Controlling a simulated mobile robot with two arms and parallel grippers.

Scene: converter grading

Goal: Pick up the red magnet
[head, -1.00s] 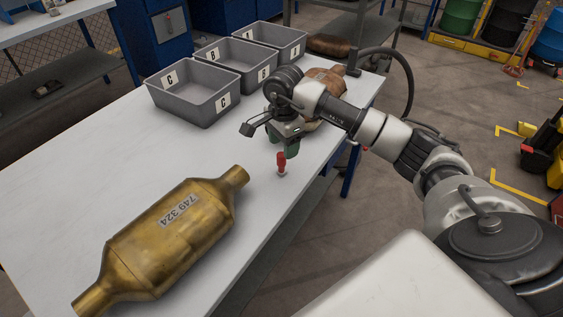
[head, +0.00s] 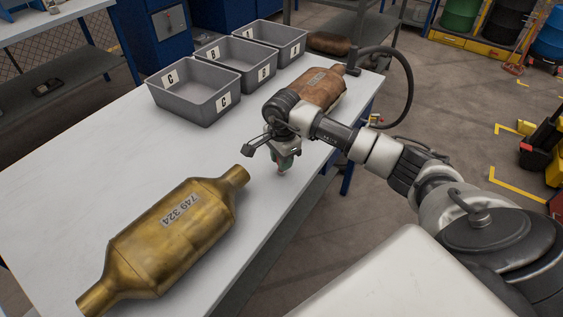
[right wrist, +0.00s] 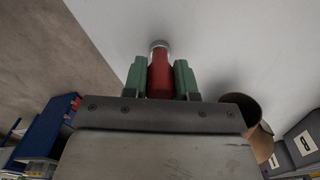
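The red magnet (right wrist: 160,76) has a red handle and a silver end. In the right wrist view it lies between the two green fingers of my right gripper (right wrist: 160,82), with its silver end beyond the fingertips, toward the white table. In the head view my right gripper (head: 284,163) points down over the table near its front edge and hides most of the magnet. The fingers are very close to the handle on both sides; I cannot tell whether they press on it. My left gripper is not in view.
A gold converter (head: 160,238) labelled 749 324 lies on the white table (head: 95,145) at the near left. A brown converter (head: 321,88) lies behind my right gripper. Grey bins (head: 192,109) marked with letters line the back edge. The middle of the table is clear.

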